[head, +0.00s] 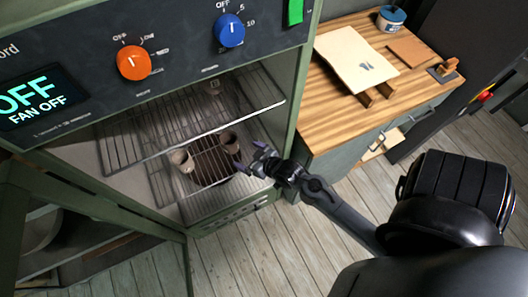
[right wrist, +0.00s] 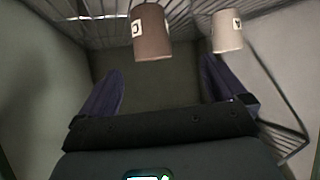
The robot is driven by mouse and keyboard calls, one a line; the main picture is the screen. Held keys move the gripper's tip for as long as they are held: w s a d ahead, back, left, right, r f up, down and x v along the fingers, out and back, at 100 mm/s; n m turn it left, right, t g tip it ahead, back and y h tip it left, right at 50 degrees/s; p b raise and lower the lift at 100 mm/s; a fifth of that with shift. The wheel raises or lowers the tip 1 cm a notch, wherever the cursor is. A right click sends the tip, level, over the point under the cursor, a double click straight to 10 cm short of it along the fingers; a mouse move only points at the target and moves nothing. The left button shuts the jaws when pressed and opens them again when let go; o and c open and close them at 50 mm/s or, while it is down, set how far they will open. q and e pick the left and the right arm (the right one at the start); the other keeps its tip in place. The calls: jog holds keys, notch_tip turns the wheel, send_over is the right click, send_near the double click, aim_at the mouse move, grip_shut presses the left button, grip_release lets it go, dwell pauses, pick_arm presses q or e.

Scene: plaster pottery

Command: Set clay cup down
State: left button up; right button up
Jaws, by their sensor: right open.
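Two small clay cups stand on the lower wire rack (head: 165,187) inside the green oven: one cup (head: 181,160) on the left and one cup (head: 229,142) on the right. In the right wrist view, a darker brown cup (right wrist: 151,50) with a white letter label is ahead of the fingers, and a paler labelled cup (right wrist: 227,32) is to its right. My right gripper (head: 250,160) is open at the oven mouth, close to the right cup. Its spread fingers (right wrist: 160,92) have nothing between them. My left gripper is out of view.
The oven's side walls are close. A wooden-topped cabinet (head: 310,115) holding a pale board (head: 355,58) and a blue jar (head: 391,17) stands to the right.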

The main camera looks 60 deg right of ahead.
jog(key=s+a+r+n+g, duration=0.1)
jog(key=s+a+r+g, duration=0.1)
jog(key=s, duration=0.3)
jog(key=s+a+r+n+g, duration=0.1)
jog(key=s+a+r+g, duration=0.1)
jog(key=s+a+g, duration=0.1)
jog(key=s+a+r+g+y, duration=0.1)
jog(key=s+a+r+g, duration=0.1)
jog(key=s, duration=0.5)
jog(key=shift+a+r+n+g, duration=0.4)
jog(key=shift+a+g, duration=0.4)
jog(key=shift+a, duration=0.4)
notch_tip(320, 180, up, 27)
jog(key=p, duration=2.7)
notch_tip(320, 180, down, 53)
jog(key=b, duration=5.2)
jog(key=shift+b, duration=0.4)
jog(key=shift+w, duration=0.1)
